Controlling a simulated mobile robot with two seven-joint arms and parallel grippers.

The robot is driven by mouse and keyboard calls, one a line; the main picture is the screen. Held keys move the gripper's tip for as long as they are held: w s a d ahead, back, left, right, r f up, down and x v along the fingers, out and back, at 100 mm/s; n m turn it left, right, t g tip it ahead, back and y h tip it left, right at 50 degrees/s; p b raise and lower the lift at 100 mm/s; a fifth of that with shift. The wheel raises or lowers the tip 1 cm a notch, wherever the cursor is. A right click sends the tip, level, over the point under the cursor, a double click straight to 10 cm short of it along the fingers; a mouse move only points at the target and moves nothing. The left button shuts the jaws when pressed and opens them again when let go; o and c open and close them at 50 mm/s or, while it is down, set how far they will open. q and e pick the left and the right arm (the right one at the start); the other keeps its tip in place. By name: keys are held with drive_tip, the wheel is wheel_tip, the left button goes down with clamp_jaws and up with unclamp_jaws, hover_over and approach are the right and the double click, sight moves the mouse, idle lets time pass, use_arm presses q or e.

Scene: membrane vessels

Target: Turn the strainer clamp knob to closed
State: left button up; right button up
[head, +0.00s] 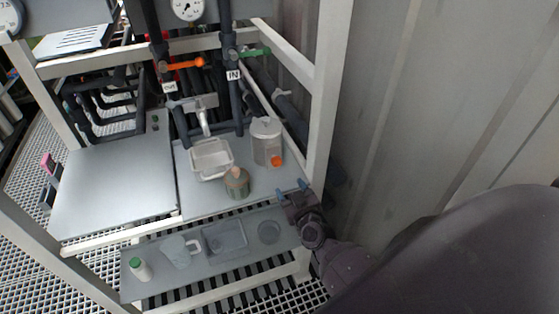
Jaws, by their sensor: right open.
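A grey canister with a pale lid (266,128) stands at the back right of the metal worktop. A round orange knob (277,160) sits low on its front right side; this looks like the strainer and its clamp knob. The knob's turn position is too small to tell. My right gripper (292,191) is at the worktop's front right corner, in front of the knob and apart from it. Its two blue-tipped fingers are spread with nothing between them. My left gripper is not in view.
A white tray (194,174) and a brownish jar (237,183) stand left of the canister. A lower shelf (206,267) holds a jug (178,251), a green-capped bottle (140,269) and shallow containers. A white frame post (325,100) and grey wall bound the right side. Orange-handled (186,63) and green-handled valves are above.

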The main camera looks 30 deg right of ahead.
sight(278, 164)
drive_tip(key=shift+n+h, duration=0.3)
drive_tip(key=shift+n, duration=0.2)
drive_tip(key=b+x, duration=0.1)
drive_tip(key=x, duration=0.8)
drive_tip(key=shift+w+r, duration=0.15)
drive_tip(key=shift+w, duration=0.1)
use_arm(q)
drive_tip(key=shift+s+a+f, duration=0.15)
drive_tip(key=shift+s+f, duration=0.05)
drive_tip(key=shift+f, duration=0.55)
use_arm(e)
drive_tip(key=shift+w+d, duration=0.2)
drive_tip(key=shift+w, duration=0.45)
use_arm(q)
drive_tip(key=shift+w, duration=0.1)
use_arm(e)
drive_tip(key=shift+r, duration=0.1)
drive_tip(key=c, duration=0.9)
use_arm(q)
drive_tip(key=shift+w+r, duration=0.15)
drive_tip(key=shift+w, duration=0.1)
